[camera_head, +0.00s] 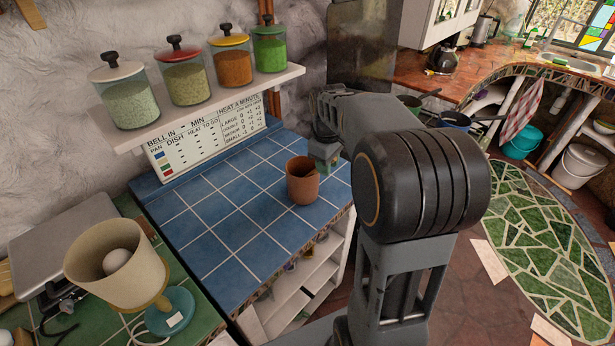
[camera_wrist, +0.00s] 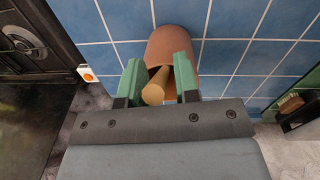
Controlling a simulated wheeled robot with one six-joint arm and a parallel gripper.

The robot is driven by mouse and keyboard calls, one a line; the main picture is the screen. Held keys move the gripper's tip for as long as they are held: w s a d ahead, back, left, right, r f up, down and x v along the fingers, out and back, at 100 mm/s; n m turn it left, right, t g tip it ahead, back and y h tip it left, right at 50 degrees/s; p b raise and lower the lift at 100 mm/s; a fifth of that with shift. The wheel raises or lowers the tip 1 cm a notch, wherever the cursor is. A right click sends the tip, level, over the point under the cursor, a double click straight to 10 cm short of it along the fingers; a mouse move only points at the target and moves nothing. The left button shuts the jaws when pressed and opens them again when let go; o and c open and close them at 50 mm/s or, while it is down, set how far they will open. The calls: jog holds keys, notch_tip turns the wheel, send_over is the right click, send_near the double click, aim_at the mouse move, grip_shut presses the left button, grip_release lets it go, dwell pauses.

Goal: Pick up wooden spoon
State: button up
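A brown terracotta pot (camera_head: 303,181) stands upright on the blue-tiled counter (camera_head: 225,200). It also shows behind the fingers in the wrist view (camera_wrist: 174,42). A light wooden rod, seemingly the handle of the wooden spoon (camera_wrist: 154,93), sticks out of the pot towards the wrist camera. The rest of it is hidden in the pot. My gripper (camera_wrist: 160,75) has its two green fingers on either side of the handle at the pot's mouth. It looks open, with small gaps beside the handle. In the head view my gripper (camera_head: 325,152) is just behind and right of the pot.
A white shelf (camera_head: 220,101) with several lidded jars hangs over the counter's back. A beige lamp (camera_head: 117,264) stands on the green-tiled counter at left. The blue tiles left of the pot are clear. A dark pan (camera_head: 455,119) sits behind my arm.

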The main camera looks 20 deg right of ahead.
grip_shut()
